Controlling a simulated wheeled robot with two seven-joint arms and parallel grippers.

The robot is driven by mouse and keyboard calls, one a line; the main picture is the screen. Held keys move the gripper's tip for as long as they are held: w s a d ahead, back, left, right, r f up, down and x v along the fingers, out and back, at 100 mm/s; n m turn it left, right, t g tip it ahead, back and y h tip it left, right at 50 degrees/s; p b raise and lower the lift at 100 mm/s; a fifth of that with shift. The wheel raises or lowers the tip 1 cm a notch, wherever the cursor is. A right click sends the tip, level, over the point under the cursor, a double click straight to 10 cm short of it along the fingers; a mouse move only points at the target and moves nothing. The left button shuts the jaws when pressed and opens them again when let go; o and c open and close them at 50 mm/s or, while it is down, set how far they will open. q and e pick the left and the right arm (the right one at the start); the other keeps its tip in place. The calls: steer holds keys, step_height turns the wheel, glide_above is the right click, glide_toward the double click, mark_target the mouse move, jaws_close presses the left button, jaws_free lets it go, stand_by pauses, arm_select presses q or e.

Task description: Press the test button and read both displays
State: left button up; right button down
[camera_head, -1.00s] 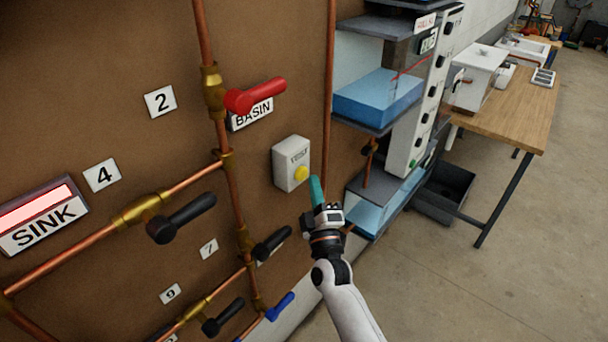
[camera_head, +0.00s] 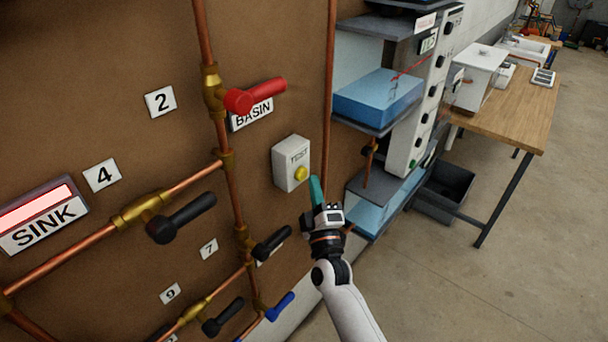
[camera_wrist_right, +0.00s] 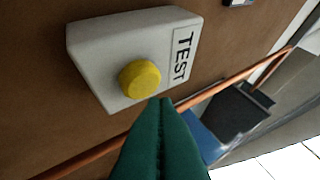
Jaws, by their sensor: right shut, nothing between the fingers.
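The white test box (camera_head: 291,163), marked TEST, is on the brown board with a round yellow button (camera_head: 301,174). My right gripper (camera_head: 315,179) is shut and empty, its green fingertips just right of the button. In the right wrist view the fingertips (camera_wrist_right: 160,102) lie just below the yellow button (camera_wrist_right: 140,77) and seem apart from it. The SINK display (camera_head: 37,208) at the left has a pale pink lit window with no digits I can read. A BASIN label (camera_head: 251,115) sits behind a red lever; no display shows at it. My left gripper is out of view.
Copper pipes (camera_head: 328,90) and several levers, including a red one (camera_head: 256,95) and a black one (camera_head: 181,218), stand out from the board. A unit with blue tanks (camera_head: 378,97) and a small dark screen (camera_head: 428,42) is beyond.

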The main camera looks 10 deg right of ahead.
steer(key=shift+w+a, duration=0.1)
steer(key=shift+w, duration=0.05)
steer(key=shift+w+a, duration=0.15)
steer(key=shift+w, duration=0.05)
steer(key=shift+w+a, duration=0.3)
steer(key=shift+w, duration=0.1)
stand_by(0.8)
stand_by(0.4)
steer(key=shift+s+d+p, duration=0.5)
steer(key=shift+s+d, duration=0.05)
steer(key=shift+s, duration=0.2)
